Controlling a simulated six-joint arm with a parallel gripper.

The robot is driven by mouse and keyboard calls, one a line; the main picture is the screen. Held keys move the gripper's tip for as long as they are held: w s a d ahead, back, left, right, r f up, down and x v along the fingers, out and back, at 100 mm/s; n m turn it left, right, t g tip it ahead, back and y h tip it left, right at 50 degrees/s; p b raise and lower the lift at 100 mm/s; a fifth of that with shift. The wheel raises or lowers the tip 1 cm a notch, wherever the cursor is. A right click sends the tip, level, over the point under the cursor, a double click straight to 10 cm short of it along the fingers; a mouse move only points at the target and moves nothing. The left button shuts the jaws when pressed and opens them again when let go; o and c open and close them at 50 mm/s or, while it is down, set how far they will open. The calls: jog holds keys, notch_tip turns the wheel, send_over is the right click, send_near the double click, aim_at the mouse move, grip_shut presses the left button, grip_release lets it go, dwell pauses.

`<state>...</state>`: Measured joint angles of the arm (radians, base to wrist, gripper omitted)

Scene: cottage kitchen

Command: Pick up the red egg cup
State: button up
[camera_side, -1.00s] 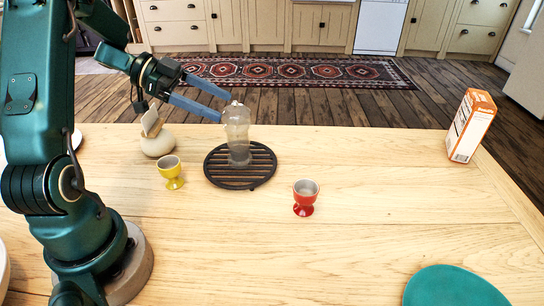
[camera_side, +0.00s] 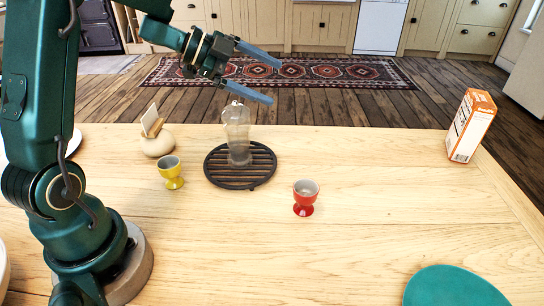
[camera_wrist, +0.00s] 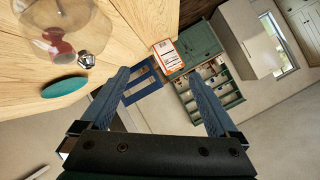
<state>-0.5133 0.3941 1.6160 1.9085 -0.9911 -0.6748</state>
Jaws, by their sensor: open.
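The red egg cup (camera_side: 305,197) stands upright and empty on the wooden table in the side view, right of the black trivet (camera_side: 240,184). In the wrist view a red shape (camera_wrist: 55,42), which looks like the cup, shows through the clear glass vessel (camera_wrist: 78,25). My gripper (camera_side: 278,80) is open and empty. It is raised above and behind the table's far part, up and left of the red cup and well apart from it. Its two blue fingers (camera_wrist: 160,98) are spread wide in the wrist view, with nothing between them.
The glass vessel (camera_side: 237,135) stands on the trivet between my gripper and the red cup. A yellow egg cup (camera_side: 171,172) and a pale round holder (camera_side: 157,143) stand left. An orange-white box (camera_side: 470,126) and a teal plate (camera_side: 452,288) are right. The table around the red cup is clear.

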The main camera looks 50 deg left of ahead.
jog(key=w+d+m+t+y, duration=0.1)
jog(key=w+d+m+y, duration=0.2)
jog(key=w+d+m, duration=0.35)
jog(key=m+t+y, duration=0.2)
jog(key=m+y, duration=0.3)
jog(key=m, duration=0.2)
send_over(309, 186)
jog(key=w, duration=0.3)
jog(key=s+d+r+m+y, duration=0.1)
jog(key=s+d+m+y, duration=0.2)
jog(key=s, duration=0.4)
jog(key=shift+m, duration=0.55)
jog(key=f, duration=0.5)
jog(key=a+f, duration=0.1)
jog(key=f, duration=0.9)
jog(key=shift+w+a, duration=0.15)
jog(key=shift+a, duration=0.2)
jog(key=shift+w+a+f, duration=0.1)
jog(key=shift+w+f, duration=0.25)
jog(key=shift+x, duration=2.15)
